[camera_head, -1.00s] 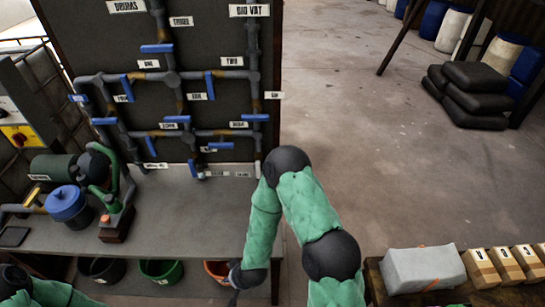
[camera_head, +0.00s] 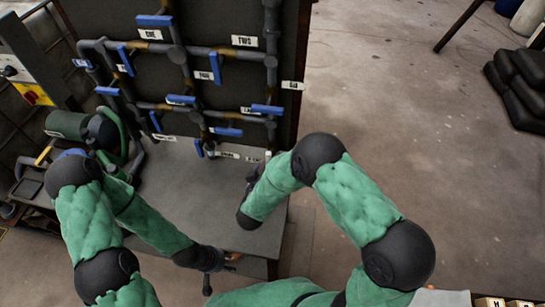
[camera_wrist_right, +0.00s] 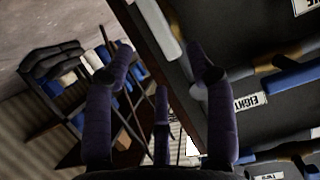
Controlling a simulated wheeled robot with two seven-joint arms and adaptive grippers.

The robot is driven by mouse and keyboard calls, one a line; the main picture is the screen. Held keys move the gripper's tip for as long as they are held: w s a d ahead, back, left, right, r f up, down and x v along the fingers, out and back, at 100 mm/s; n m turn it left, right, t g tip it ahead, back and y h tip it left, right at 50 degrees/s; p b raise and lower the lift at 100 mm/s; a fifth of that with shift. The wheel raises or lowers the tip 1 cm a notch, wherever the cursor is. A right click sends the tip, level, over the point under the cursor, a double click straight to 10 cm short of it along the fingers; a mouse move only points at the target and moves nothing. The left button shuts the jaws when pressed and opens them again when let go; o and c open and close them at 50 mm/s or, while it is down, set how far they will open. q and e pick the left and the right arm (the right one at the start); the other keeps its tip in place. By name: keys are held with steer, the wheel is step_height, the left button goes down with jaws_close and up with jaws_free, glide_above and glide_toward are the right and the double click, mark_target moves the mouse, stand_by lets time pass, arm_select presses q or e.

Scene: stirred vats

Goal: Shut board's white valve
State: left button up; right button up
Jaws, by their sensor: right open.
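The board (camera_head: 230,85) carries grey and brown pipes with several blue valve handles. In the right wrist view, a whitish bar-shaped handle (camera_wrist_right: 157,28) shows at the board's edge; it looks like the white valve. In the head view the right gripper (camera_head: 253,177) is mostly hidden behind my forearm, by the board's lower right corner. My left gripper (camera_head: 209,273) hangs at the bench's front edge, its fingers unclear.
A grey bench (camera_head: 190,195) runs below the board. A green machine (camera_head: 110,132) stands at its left end, beside a yellow-and-red switch box (camera_head: 33,92). Black sacks (camera_head: 522,85) lie at far right. The floor right of the board is clear.

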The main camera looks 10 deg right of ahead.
mark_target(270, 158)
steer(key=b+x, duration=0.1)
steer(key=x, duration=0.7)
steer(key=shift+w+d+f+b, duration=0.1)
steer(key=shift+w+f+b, duration=0.1)
steer(key=shift+w+b, duration=0.1)
jaws_close()
